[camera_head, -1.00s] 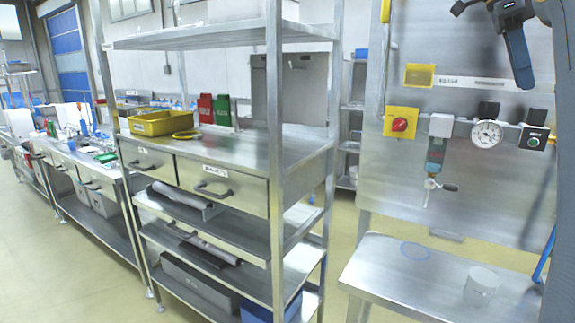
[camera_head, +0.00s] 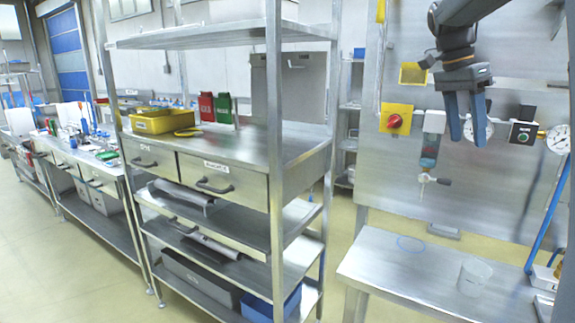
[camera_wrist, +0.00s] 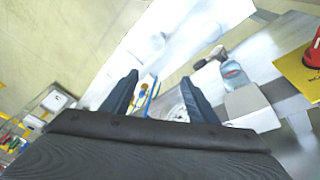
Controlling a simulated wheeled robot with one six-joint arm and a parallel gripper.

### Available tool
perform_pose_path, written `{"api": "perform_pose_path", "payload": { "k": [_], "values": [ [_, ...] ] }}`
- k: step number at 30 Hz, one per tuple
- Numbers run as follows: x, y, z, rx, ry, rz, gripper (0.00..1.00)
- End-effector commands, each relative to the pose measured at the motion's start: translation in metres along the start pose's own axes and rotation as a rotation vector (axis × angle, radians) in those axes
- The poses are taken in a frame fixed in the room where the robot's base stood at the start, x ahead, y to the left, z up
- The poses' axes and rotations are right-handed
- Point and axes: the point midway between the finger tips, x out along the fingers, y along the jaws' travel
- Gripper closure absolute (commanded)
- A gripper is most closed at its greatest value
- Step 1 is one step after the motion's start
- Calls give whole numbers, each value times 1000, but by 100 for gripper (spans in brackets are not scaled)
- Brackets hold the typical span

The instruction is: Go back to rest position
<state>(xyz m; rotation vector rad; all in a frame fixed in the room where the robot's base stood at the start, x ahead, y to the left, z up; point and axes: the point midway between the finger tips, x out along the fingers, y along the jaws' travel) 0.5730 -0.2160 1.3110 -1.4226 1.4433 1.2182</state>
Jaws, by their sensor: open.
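My gripper (camera_head: 466,140) hangs in the air at the upper right of the head view, in front of the steel panel. Its two dark blue fingers point down and stand apart with nothing between them. In the wrist view my gripper (camera_wrist: 160,103) shows the same two spread fingers, with the blurred bench surface beyond. No rest position marker shows.
A steel bench (camera_head: 380,262) with a translucent cup (camera_head: 474,277) stands below my gripper. The panel behind carries a yellow box with a red knob (camera_head: 394,121), a gauge and a valve. A steel shelf rack (camera_head: 275,170) with a yellow tray (camera_head: 160,121) stands left.

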Motion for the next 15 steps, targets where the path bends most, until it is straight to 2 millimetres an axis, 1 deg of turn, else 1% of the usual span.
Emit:
{"api": "perform_pose_path", "payload": {
  "k": [1,2,4,5,6,8,9,11,12,14,15],
  "values": [
    [17,-1,20,-93,-12,-13,46],
    [28,-3,34,-156,-21,-27,46],
    [56,-3,66,-314,-38,-63,46],
    [68,-2,81,-382,-45,-78,46],
    [84,1,100,-470,-53,-101,46],
    [107,7,129,-597,-64,-134,46],
    [123,14,148,-680,-70,-156,46],
    [145,26,176,-802,-75,-191,46],
    [160,35,195,-881,-77,-213,46],
    [181,52,221,-994,-78,-248,46],
    [195,64,238,-1066,-74,-270,46]
  ]
}}
